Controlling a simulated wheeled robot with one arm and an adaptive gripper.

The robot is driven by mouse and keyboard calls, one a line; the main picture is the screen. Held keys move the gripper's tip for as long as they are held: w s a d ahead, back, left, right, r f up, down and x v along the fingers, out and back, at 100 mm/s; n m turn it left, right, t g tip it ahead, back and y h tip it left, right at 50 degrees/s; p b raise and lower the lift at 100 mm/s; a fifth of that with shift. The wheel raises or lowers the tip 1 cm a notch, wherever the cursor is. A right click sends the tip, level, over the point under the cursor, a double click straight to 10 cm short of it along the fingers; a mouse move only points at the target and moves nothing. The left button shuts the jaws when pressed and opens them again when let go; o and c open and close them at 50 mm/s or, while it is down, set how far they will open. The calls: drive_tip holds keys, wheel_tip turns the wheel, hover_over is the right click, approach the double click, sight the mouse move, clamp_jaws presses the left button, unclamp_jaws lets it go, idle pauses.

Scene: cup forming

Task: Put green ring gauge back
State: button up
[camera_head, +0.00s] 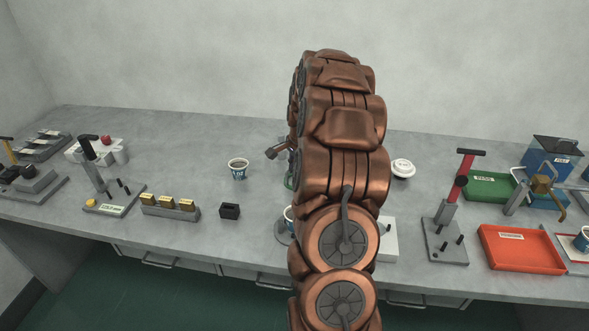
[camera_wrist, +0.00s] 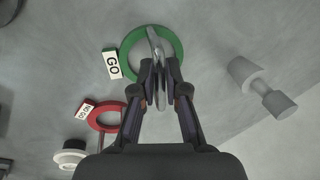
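The green ring gauge (camera_wrist: 128,51) shows in the wrist view with a white GO tag on its left. It looks much larger than the red ring and seems nearer to the camera. My gripper (camera_wrist: 160,72) is at the ring's lower edge, its fingers drawn close together around a thin grey piece at the ring. The finger contact is partly hidden. The red ring gauge (camera_wrist: 95,117) with a NO GO tag is lower left in the wrist view.
A grey stepped cylinder (camera_wrist: 261,88) is right of the gripper. In the head view a paper cup (camera_head: 238,168) stands left of my arm and a white lid (camera_head: 403,168) right of it. A red tray (camera_head: 520,250) and green tray (camera_head: 488,187) are further right.

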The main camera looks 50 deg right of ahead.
drive_tip(key=o, duration=0.4)
drive_tip(key=shift+c, duration=0.2)
drive_tip(key=shift+r, duration=0.15)
wheel_tip(320, 180, up, 12)
drive_tip(key=s+b, duration=0.2)
drive_tip(key=s+a+r+n, duration=0.1)
drive_tip(key=a+n, duration=0.2)
drive_tip(key=a, duration=0.5)
drive_tip(key=s+a+n, duration=0.2)
drive_tip(key=a+n, duration=0.1)
drive_tip(key=a, duration=0.5)
drive_tip(key=s+a+f+n+g+y, duration=0.1)
drive_tip(key=s+a+f+n+g, duration=0.15)
drive_tip(key=s+a+n, duration=0.9)
drive_tip(key=s+a+f+n+g, duration=0.1)
drive_tip(key=s+a+f+n, duration=0.1)
drive_tip(key=s+a, duration=0.8)
drive_tip(key=s, duration=0.4)
drive_tip(key=shift+f+h, duration=0.3)
